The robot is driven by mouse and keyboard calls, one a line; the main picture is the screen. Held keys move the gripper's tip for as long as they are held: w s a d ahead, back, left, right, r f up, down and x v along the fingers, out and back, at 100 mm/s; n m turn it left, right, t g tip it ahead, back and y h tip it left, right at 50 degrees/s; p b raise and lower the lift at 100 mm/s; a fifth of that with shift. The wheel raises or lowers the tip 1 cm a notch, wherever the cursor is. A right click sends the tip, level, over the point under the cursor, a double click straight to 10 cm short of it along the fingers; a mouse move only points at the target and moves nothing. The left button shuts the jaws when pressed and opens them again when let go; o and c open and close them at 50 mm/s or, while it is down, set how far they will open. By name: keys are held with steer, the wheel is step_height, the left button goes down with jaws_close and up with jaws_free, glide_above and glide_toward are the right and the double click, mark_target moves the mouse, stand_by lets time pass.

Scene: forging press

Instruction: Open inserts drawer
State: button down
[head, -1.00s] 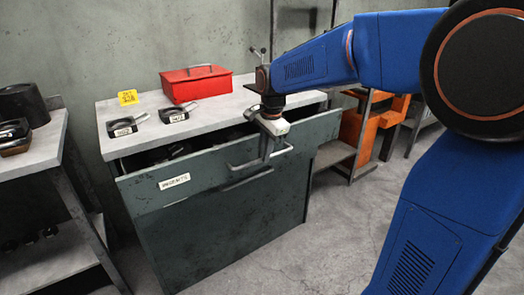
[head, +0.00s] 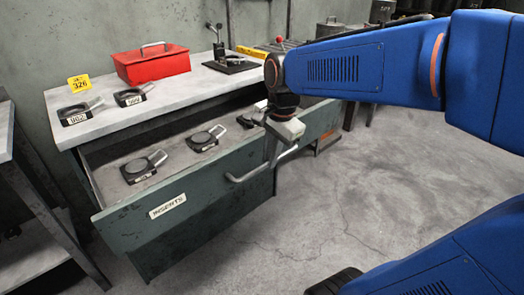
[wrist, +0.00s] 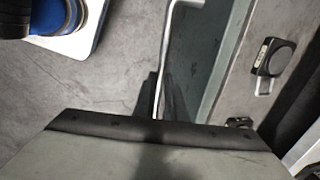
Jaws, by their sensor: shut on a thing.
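The inserts drawer (head: 213,205) is a dark green drawer with a label reading INSERTS (head: 167,206), and it stands pulled well out of the cabinet. Several dark inserts with handles lie inside, such as one at the left (head: 143,168) and one beside it (head: 205,138). My gripper (head: 271,163) is shut on the metal bar handle (head: 243,177) at the drawer front's right part. In the wrist view the handle (wrist: 163,60) runs up from behind the gripper body, and the fingertips are mostly hidden. An insert in the drawer (wrist: 273,57) also shows there.
Another bench (head: 25,190) stands close at the left. The concrete floor (head: 330,215) in front is open.

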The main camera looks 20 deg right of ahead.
steer(key=shift+s+d, duration=0.1)
steer(key=shift+s, duration=0.1)
steer(key=c, duration=1.8)
jaws_free()
steer(key=shift+r, duration=0.1)
steer(key=s+r, duration=0.1)
steer(key=r, duration=0.4)
steer(key=s+r, duration=0.1)
steer(key=r, duration=0.5)
steer(key=s+d+r, duration=0.1)
steer(key=r, duration=0.5)
steer(key=shift+s, duration=0.15)
steer(key=shift+f, duration=0.1)
steer(key=s+f+n+t, duration=0.1)
steer(key=s+f+n, duration=0.2)
steer(key=f, duration=0.3)
steer(key=s+f+n+t, duration=0.1)
steer(key=s+f+n, duration=0.2)
steer(key=f+n, duration=0.3)
steer(key=s+f+n, duration=0.4)
steer(key=f+n, duration=0.1)
steer(key=f, duration=0.3)
steer(key=shift+d+t+h, duration=0.1)
steer(key=shift+t+h, duration=0.2)
steer(key=shift+t, duration=0.1)
